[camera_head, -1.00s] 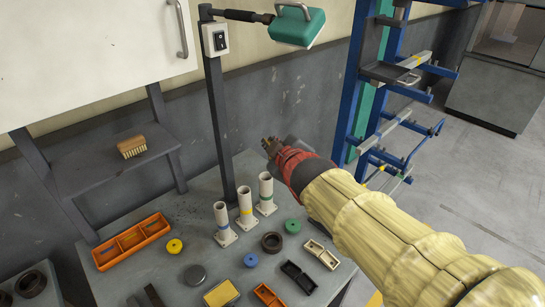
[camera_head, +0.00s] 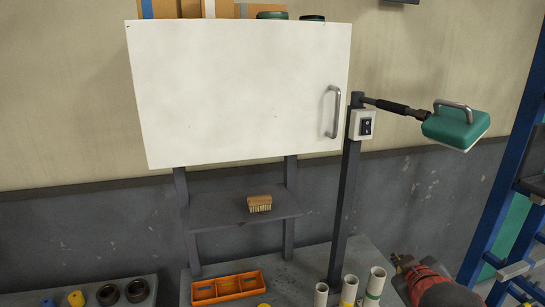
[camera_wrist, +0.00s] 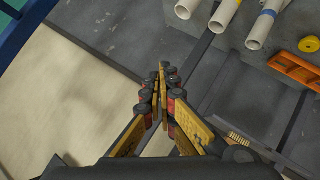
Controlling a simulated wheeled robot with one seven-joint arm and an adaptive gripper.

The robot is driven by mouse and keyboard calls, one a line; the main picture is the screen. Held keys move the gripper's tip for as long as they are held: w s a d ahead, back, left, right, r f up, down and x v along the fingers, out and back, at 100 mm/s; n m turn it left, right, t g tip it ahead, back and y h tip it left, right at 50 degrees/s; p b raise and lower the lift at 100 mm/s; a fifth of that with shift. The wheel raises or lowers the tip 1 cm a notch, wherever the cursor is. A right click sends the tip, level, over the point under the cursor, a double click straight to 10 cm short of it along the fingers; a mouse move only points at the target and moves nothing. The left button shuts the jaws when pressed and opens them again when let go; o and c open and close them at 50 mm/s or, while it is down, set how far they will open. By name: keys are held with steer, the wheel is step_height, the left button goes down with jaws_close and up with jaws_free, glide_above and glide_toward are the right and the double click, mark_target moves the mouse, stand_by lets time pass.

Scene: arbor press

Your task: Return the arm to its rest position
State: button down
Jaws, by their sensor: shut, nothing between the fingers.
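My gripper (camera_head: 405,264) is at the lower right of the head view, beside the upright tubes on the bench. In the wrist view my gripper (camera_wrist: 160,95) shows its fingers drawn together with nothing between them. The red part of my wrist shows at the lower right edge of the head view; most of the arm is out of frame.
White tubes (camera_head: 348,290) stand on the bench close left of my gripper. A green lamp (camera_head: 455,127) hangs above it on a post (camera_head: 345,205). A blue rack (camera_head: 510,190) stands at right. A white cabinet (camera_head: 240,90), a brush (camera_head: 260,203) and an orange tray (camera_head: 228,287) are further left.

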steer(key=s+f+m+g, duration=0.3)
steer(key=s+f, duration=0.3)
steer(key=s+a+f+m+g+y+b, duration=0.1)
steer(key=s+a+y, duration=0.3)
steer(key=s+a, duration=0.7)
steer(key=a+f+g, duration=0.1)
steer(key=a, duration=0.2)
steer(key=shift+s+a+g, duration=0.25)
steer(key=shift+a+g, duration=0.05)
steer(key=shift+a, duration=0.05)
